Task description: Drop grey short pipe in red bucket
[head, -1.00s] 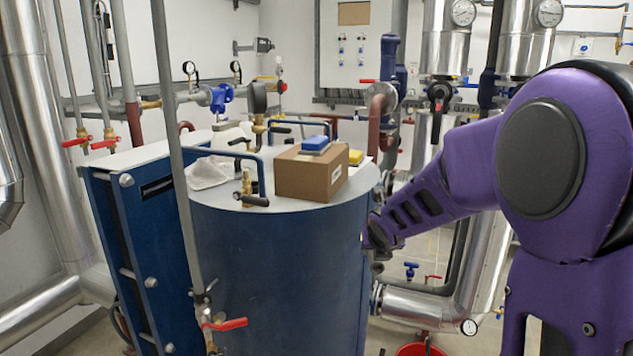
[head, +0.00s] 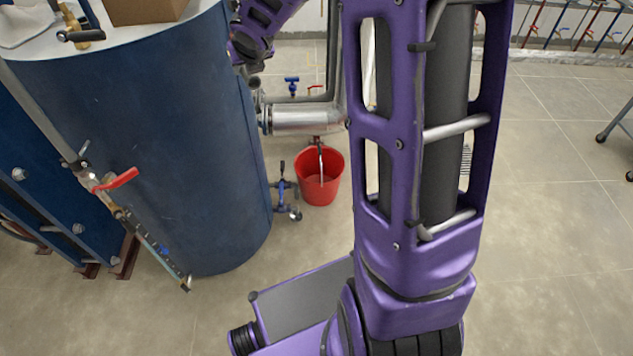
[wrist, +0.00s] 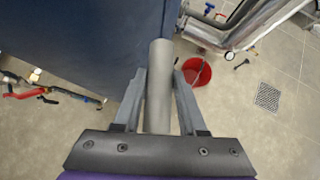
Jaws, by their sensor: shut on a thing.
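The grey short pipe (wrist: 158,95) is between the two fingers of my gripper (wrist: 159,78), which is shut on it in the wrist view. The pipe points away from the palm, its far end beyond the fingertips. The red bucket (head: 319,188) stands on the floor beside the blue tank in the head view. It also shows in the wrist view (wrist: 201,73), just right of the right fingertip and lower down, partly covered by that finger. In the head view part of my arm is at the top, and the pipe cannot be made out.
The large blue tank (head: 150,150) stands left of the bucket. A silver pipe (head: 305,121) runs just behind and above the bucket, with a blue valve (head: 291,83). A floor drain (wrist: 267,97) lies at the right in the wrist view. Open tiled floor (head: 560,240) spreads right.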

